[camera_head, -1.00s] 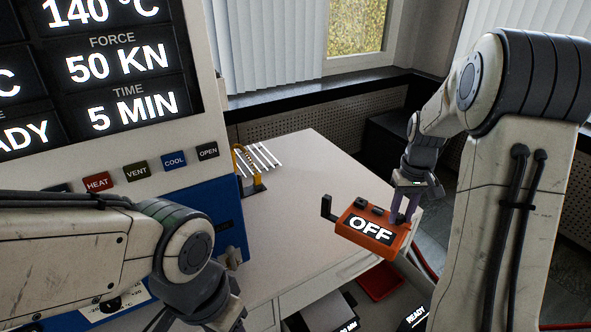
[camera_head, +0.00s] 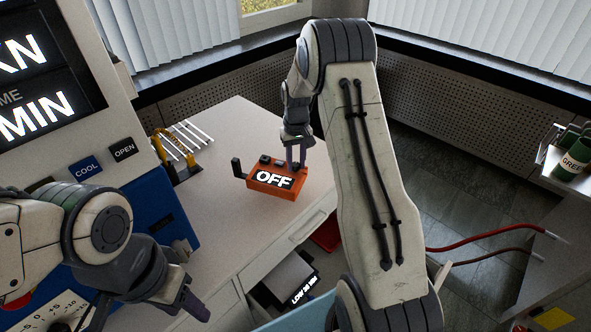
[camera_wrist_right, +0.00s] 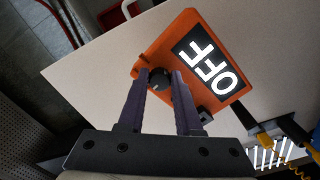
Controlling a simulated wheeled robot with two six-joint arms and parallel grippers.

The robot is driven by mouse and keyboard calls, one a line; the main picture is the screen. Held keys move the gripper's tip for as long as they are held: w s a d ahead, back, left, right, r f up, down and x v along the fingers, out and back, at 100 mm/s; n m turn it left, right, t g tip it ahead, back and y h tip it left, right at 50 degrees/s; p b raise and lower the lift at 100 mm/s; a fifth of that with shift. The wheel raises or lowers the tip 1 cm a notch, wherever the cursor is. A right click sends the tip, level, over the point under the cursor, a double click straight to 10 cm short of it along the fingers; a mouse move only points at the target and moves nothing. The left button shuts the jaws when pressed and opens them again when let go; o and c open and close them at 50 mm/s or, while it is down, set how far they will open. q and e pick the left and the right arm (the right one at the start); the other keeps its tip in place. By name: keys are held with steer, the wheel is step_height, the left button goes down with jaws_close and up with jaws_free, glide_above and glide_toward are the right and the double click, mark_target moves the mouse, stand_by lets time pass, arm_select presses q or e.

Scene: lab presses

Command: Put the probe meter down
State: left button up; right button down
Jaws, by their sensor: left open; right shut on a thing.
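The probe meter (camera_head: 262,179) is an orange box with a black display reading OFF and a dark upright piece at its left end. It is at the white table's right part in the head view; whether it touches the top cannot be told. My right gripper (camera_head: 296,163) is shut on a dark knob on the meter, which also shows in the right wrist view (camera_wrist_right: 163,42). In that view the purple-grey fingers (camera_wrist_right: 160,85) straddle the knob. My left gripper (camera_head: 178,318) is open and empty at the lower left, in front of the press.
The white table (camera_head: 225,131) has free room around the meter. A yellow rack with white rods (camera_head: 180,152) stands further back left. The press panel (camera_head: 85,60) is at left. Below the table are a red tray (camera_head: 327,234) and a dark box (camera_head: 286,276).

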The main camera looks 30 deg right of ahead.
steer(key=shift+f+p, duration=0.3)
steer(key=shift+f, duration=1.6)
steer(key=c, duration=0.6)
jaws_free()
steer(key=shift+f, duration=0.15)
